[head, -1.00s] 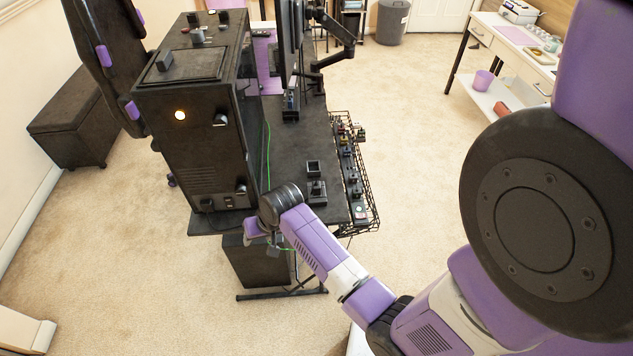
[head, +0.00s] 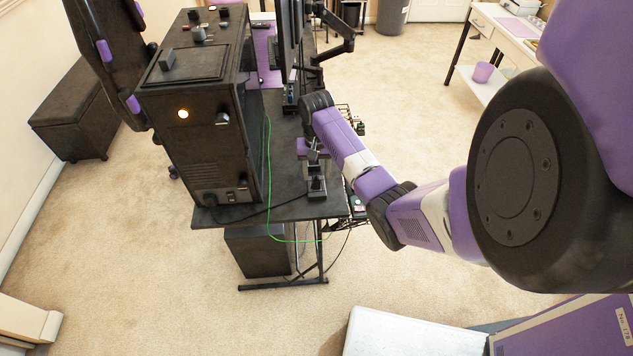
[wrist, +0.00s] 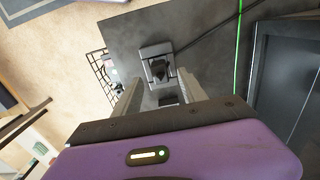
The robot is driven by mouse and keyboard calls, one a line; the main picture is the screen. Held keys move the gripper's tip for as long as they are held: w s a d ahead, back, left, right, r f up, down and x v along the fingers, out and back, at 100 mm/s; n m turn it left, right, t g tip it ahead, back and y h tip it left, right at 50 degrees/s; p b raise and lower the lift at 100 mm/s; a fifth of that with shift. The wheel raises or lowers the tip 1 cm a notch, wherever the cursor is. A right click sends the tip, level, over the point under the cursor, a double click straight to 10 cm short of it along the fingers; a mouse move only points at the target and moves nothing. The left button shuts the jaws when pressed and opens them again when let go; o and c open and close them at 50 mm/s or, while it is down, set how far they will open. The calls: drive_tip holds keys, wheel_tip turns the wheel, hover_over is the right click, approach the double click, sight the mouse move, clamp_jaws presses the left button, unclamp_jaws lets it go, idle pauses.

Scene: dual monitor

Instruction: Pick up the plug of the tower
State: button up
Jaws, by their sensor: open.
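The tower (head: 195,140) is a large dark case with a lit round button, standing on the left of the black desk. A black cable (head: 262,217) runs from its base across the desk to a small dark block with the plug (head: 317,188) near the front edge. In the wrist view the dark plug (wrist: 158,69) sits on a grey square base, with the cable leading up right. My gripper (head: 314,157) is over the desk by the plug. In the wrist view its fingers (wrist: 159,80) are open and empty, pointing toward the plug; contact cannot be told.
A green cable (head: 268,165) crosses the desk and hangs over its front edge. A second small dark square (wrist: 168,101) lies between the fingers in the wrist view. A wire basket (wrist: 102,68) hangs off the desk's side. Monitors (head: 290,45) stand behind my gripper.

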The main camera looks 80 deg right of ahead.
wheel_tip(320, 180, down, 4)
drive_tip(key=shift+f, duration=0.1)
drive_tip(key=shift+c, duration=0.4)
clamp_jaws()
wheel_tip(320, 180, up, 18)
drive_tip(key=p, duration=0.2)
wheel_tip(320, 180, up, 7)
drive_tip(key=p, duration=0.2)
hover_over(317, 179)
drive_tip(key=shift+f, duration=0.15)
idle(1.1)
